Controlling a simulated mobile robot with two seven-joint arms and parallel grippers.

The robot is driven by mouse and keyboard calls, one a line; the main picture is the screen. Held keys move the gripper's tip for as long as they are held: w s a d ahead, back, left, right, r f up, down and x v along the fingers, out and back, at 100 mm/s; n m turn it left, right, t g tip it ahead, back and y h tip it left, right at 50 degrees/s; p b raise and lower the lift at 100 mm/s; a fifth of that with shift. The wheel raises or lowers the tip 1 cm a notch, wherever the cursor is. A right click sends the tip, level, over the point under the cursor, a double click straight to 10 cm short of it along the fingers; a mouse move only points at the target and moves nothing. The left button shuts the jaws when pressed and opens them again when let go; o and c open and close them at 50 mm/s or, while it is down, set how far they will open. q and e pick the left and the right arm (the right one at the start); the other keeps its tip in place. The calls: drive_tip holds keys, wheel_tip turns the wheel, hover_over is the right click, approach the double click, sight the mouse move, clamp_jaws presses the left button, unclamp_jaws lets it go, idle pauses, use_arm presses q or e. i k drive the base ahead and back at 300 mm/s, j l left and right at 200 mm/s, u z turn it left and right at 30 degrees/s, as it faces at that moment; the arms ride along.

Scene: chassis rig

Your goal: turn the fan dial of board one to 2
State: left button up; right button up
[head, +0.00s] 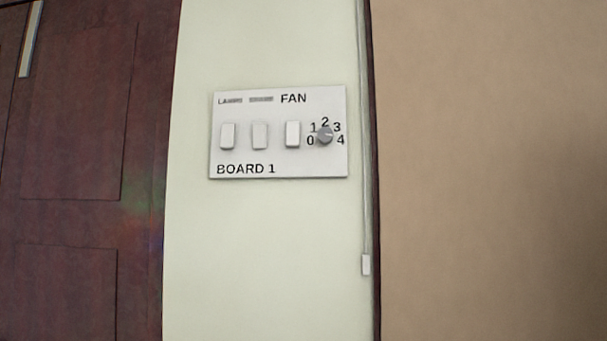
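The board labelled BOARD 1 (280,172) is a white plate on the pale green wall, tilted slightly in the picture. Its fan dial (324,134) is a small round grey knob at the plate's right side, with the numbers 0, 1, 2, 3 and 4 around it. The 2 stands just above the knob. A pale mark shows on the knob, but it is too small to tell which number it points to. Neither gripper is in view, and nothing touches the dial or covers the board.
Three white rocker switches (260,135) sit left of the dial, the nearest one (293,134) under the word FAN. A thin cord with a small white pull (366,265) hangs right of the board. A dark wooden door (75,150) stands at left. A tan surface (490,170) fills the right.

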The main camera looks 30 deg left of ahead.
sight(325, 134)
drive_tip(key=u, duration=1.15)
